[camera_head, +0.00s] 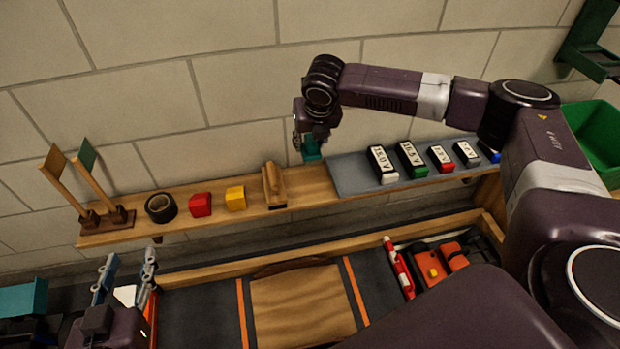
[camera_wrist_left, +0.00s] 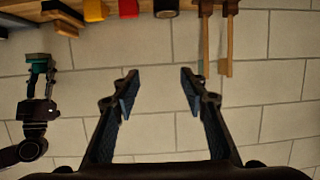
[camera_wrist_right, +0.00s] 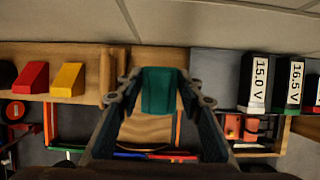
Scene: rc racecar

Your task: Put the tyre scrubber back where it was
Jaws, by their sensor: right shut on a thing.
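A teal block, which looks like the tyre scrubber (camera_head: 312,148), is in my right gripper (camera_head: 309,140). The right wrist view shows the teal block (camera_wrist_right: 158,91) between the two fingertips. In the left wrist view the block (camera_wrist_left: 37,58) has a tan layer on one side. My right gripper holds it above the wooden wall shelf (camera_head: 318,190), near the bare wood between a wooden block-like tool (camera_head: 273,186) and the grey mat (camera_head: 352,172). My left gripper (camera_head: 127,277) is at the lower left; its fingers (camera_wrist_left: 159,80) are apart and empty.
On the shelf's left stand two wooden-handled flags (camera_head: 70,185), a black tape roll (camera_head: 160,208), a red block (camera_head: 200,204) and a yellow block (camera_head: 236,198). Several labelled battery packs (camera_head: 383,164) stand on the mat. A workbench (camera_head: 300,305) lies below; a green bin (camera_head: 597,140) is right.

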